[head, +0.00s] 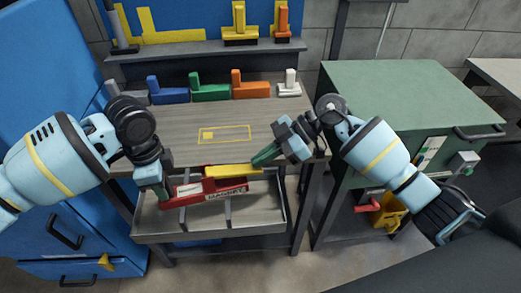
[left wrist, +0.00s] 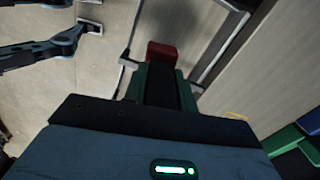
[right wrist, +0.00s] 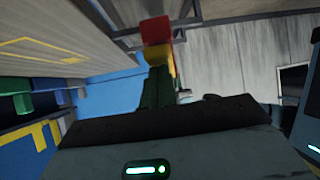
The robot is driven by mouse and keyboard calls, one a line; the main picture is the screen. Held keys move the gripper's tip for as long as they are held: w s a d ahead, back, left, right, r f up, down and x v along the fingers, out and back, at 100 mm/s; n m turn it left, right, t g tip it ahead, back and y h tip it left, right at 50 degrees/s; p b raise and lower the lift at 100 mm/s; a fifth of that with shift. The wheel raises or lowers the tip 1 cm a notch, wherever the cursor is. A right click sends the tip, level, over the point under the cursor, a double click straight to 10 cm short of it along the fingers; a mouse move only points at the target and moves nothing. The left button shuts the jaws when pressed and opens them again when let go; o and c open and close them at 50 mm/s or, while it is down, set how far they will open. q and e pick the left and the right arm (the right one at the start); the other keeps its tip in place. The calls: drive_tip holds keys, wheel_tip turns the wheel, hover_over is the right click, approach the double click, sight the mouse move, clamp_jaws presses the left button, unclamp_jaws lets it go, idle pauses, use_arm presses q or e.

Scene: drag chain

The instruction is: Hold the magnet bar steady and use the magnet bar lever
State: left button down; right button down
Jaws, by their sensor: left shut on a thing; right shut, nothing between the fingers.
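The red magnet bar (head: 208,186) with its label lies across the open grey drawer below the bench top. Its yellow lever (head: 234,170) points right along the top of the bar. My left gripper (head: 163,194) is shut on the bar's left end; a red end also shows beyond the fingers in the left wrist view (left wrist: 162,53). My right gripper (head: 260,159) is shut and empty, its tips close to the lever's right end. In the right wrist view red (right wrist: 155,30) and yellow (right wrist: 171,66) show just past the fingertips; I cannot tell if they touch.
The open drawer (head: 265,226) juts out under the bench (head: 190,125). Blue (head: 172,96), green (head: 211,92), orange (head: 251,90) and white (head: 289,89) blocks stand at the bench's back. A green-topped cabinet (head: 400,90) is at right, a blue cabinet (head: 45,75) at left.

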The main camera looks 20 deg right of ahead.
drive_tip(key=shift+f, duration=0.5)
use_arm(q)
drive_tip(key=shift+d, duration=0.1)
use_arm(e)
drive_tip(key=shift+r, duration=0.8)
drive_tip(key=d+r, duration=0.8)
drive_tip(key=r, duration=0.2)
drive_tip(key=shift+d, duration=0.25)
drive_tip(key=shift+r, duration=0.1)
idle(0.3)
